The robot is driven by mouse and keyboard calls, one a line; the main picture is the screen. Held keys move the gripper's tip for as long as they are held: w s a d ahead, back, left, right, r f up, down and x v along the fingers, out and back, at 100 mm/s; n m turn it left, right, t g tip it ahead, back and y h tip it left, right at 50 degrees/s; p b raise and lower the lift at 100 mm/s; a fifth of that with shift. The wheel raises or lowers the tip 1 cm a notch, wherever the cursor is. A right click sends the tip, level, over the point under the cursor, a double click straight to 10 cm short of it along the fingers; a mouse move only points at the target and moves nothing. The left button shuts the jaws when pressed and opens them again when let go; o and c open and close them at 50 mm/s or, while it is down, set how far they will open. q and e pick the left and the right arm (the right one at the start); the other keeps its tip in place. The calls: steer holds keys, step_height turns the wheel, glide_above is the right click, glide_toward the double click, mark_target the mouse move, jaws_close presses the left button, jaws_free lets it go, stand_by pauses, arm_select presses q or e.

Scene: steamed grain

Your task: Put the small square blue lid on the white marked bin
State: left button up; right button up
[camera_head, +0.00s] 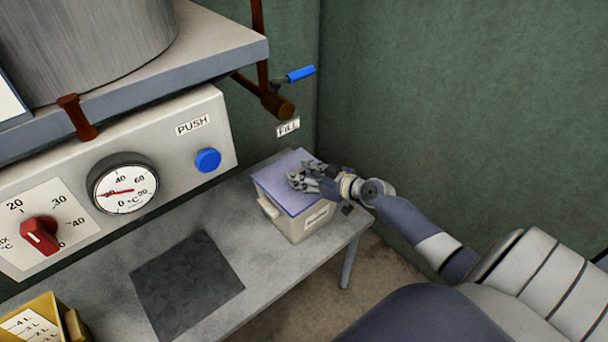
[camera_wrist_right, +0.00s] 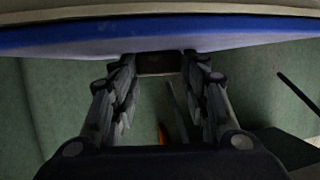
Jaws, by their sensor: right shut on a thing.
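The square blue lid (camera_head: 276,187) lies over the top of the white marked bin (camera_head: 296,229), covering its opening and roughly lined up with its sides. Whether it sits fully flush is hard to tell. My right gripper (camera_head: 299,178) is over the lid, shut on it. In the right wrist view the blue lid edge (camera_wrist_right: 60,38) runs across the top, with a pale strip above it. There the fingers reach to a small dark block at the lid, probably its handle. My left gripper is not in view.
The bin stands at the right end of the grey table (camera_head: 205,220), near the green wall. A dark square plate (camera_head: 187,285) and a yellow container (camera_head: 40,318) are to its left. A blue-handled valve (camera_head: 300,74) and pipe hang above it.

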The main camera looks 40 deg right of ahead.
stand_by(0.3)
steer(key=o, duration=1.3)
steer(key=shift+f, duration=0.1)
steer(key=shift+s, duration=0.1)
steer(key=v, duration=1.2)
